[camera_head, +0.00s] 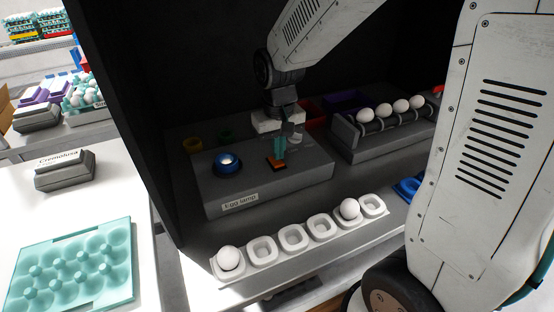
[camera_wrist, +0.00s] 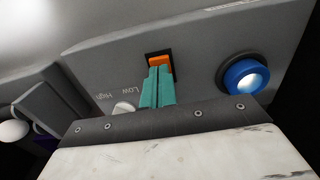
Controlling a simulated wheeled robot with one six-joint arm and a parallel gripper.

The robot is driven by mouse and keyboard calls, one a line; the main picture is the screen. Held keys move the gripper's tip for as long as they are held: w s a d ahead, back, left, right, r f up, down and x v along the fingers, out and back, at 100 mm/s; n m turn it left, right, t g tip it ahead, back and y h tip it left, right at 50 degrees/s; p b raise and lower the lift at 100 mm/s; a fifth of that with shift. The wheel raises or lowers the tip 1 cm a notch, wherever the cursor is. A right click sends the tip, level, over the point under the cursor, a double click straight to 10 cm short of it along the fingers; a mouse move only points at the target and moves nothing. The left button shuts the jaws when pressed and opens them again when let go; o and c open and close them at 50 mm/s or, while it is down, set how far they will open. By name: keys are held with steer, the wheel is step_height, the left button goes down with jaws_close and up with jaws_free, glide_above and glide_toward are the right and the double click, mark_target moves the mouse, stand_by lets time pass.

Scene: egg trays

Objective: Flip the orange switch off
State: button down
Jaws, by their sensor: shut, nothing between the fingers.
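The orange switch (camera_head: 281,167) sits in a dark square recess on the grey egg lamp box (camera_head: 300,184), right of the round blue lamp (camera_head: 228,162). The lamp's centre glows white. My gripper (camera_head: 280,148) is shut, its teal fingers together and pointing down at the switch. In the wrist view the fingertips (camera_wrist: 158,70) overlap the lower part of the orange switch (camera_wrist: 160,59), and the lit blue lamp (camera_wrist: 245,78) is to the right. I cannot tell whether the fingertips touch the switch. Part of it is hidden by the fingers.
A white egg holder row (camera_head: 263,250) with two eggs stands in front of the box. A roller rack (camera_head: 380,146) with several eggs is at the right. A white knob (camera_wrist: 123,108) by "Low" and "High" lettering is near the fingers. A teal tray (camera_head: 70,262) lies left.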

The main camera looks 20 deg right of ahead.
mark_target(279, 163)
steer(key=shift+f, duration=0.95)
stand_by(0.4)
steer(key=shift+r, duration=3.5)
steer(key=s+d+r, duration=0.1)
steer(key=s+r, duration=0.2)
steer(key=s, duration=0.8)
steer(key=s+d+r+t, duration=0.1)
steer(key=s+r, duration=0.3)
steer(key=s, duration=0.7)
steer(key=shift+d+r, duration=0.25)
steer(key=shift+d, duration=0.35)
